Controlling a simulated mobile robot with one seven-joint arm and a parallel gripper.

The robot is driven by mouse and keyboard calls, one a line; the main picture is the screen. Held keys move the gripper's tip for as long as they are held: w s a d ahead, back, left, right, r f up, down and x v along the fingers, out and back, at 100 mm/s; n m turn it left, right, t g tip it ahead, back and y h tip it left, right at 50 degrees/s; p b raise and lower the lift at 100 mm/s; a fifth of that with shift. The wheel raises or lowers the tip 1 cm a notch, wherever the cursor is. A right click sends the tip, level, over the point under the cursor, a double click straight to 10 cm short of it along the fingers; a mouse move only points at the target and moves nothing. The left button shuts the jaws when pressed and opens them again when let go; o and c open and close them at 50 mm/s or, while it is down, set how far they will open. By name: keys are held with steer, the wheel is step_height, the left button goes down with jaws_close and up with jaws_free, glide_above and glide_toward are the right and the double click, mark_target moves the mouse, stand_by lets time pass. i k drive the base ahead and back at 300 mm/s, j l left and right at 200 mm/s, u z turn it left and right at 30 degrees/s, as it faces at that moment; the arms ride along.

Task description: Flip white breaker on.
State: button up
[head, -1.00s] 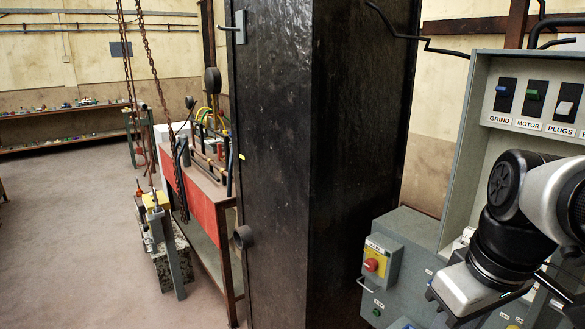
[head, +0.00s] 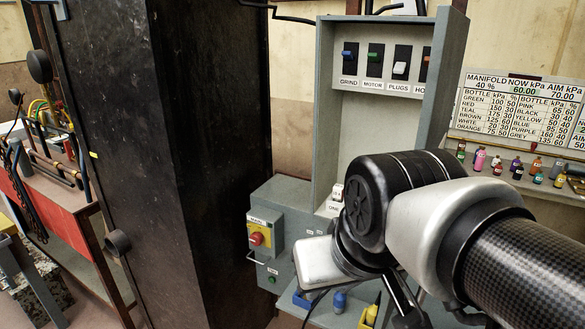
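The white breaker (head: 400,68) is a white toggle on a black plate labelled PLUGS, in the grey panel right of centre in the head view. Its toggle sits low on the plate, while the blue toggle (head: 348,54) over GRIND and the green toggle (head: 374,57) over MOTOR sit higher. My arm crosses the lower right, in front of the panel. My gripper (head: 408,308) shows only partly as dark pieces at the bottom edge, well below the white breaker. Its fingertips are not clear, so its opening cannot be told.
A fourth switch (head: 427,62) is partly hidden by the panel's right wall. A small white switch (head: 337,192) stands low inside the panel. A tall black cabinet (head: 165,140) stands left; small bottles (head: 479,160) line a shelf right.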

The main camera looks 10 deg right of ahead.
mark_target(400, 68)
steer(key=k+l+z, duration=0.1)
steer(key=z, duration=0.8)
steer(key=k+l+u, duration=0.1)
steer(key=l+u, duration=0.4)
steer(key=l, duration=0.15)
steer(key=j+z, duration=0.5)
steer(key=j, duration=0.4)
steer(key=j+z, duration=0.1)
steer(key=j, duration=0.3)
